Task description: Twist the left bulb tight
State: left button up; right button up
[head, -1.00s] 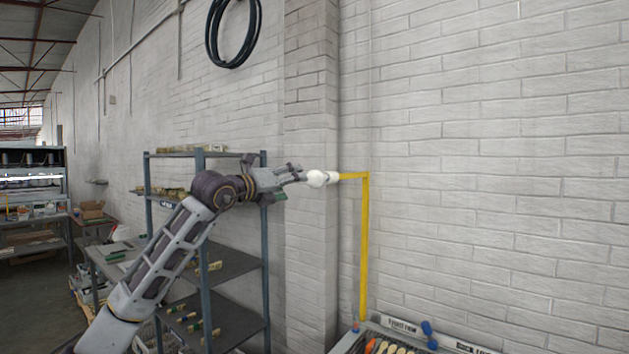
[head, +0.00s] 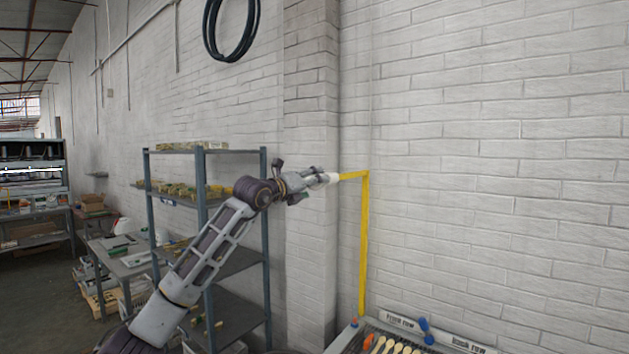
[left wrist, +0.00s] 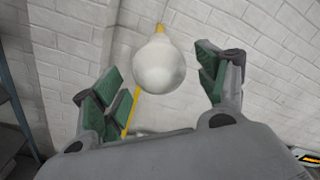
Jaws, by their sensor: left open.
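The white bulb (left wrist: 159,70) sits at the end of a yellow post's arm. In the left wrist view it lies between the two green-padded fingers of my left gripper (left wrist: 160,78), with gaps on both sides. In the head view the open left gripper (head: 322,180) reaches from the left around the bulb and hides most of it; a white part, the bulb's base or socket (head: 334,178), shows beside the fingertips. The yellow post (head: 365,240) stands upright, its short arm pointing left. My right gripper is in neither view.
A grey shelf rack (head: 265,235) with small parts stands behind my left arm. Below the post is a tray (head: 345,338) with wooden spoons (head: 385,346), row labels and a blue-ended object (head: 426,332). A brick wall (head: 480,180) is behind; space right of the post is clear.

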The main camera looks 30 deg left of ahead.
pick_arm(q)
jog(key=shift+w+d+p, duration=0.1)
jog(key=shift+w+p, duration=0.2)
jog(key=shift+w, duration=0.75)
jog(key=c, duration=1)
